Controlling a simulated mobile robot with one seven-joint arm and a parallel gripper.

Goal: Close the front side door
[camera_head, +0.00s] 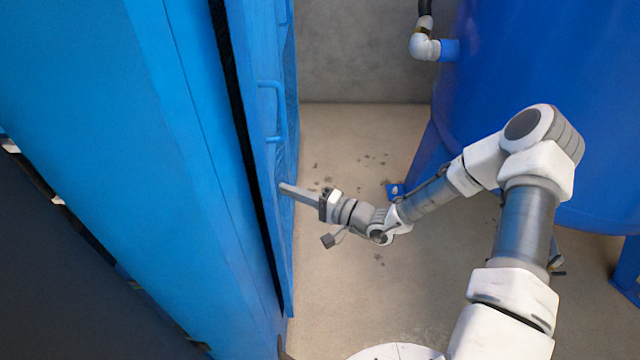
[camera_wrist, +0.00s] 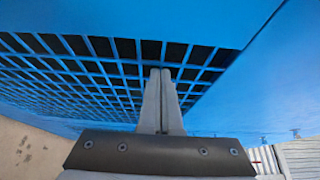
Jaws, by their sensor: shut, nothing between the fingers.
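The blue side door (camera_head: 262,165) stands slightly ajar on the blue cabinet (camera_head: 150,130), with a dark gap along its near edge. A blue handle (camera_head: 283,112) is on its outer face. My gripper (camera_head: 284,187) is shut and empty, with its tips at the door's outer face below the handle. In the wrist view the shut fingers (camera_wrist: 160,75) point at the door's dark grille (camera_wrist: 100,65), just under a plain blue panel. I cannot tell whether the tips touch the door.
A large blue tank (camera_head: 540,60) on legs stands at the right, with a white pipe elbow (camera_head: 424,46) on its side. Concrete floor (camera_head: 340,270) with dark debris lies between cabinet and tank. A grey wall (camera_head: 350,50) closes the back.

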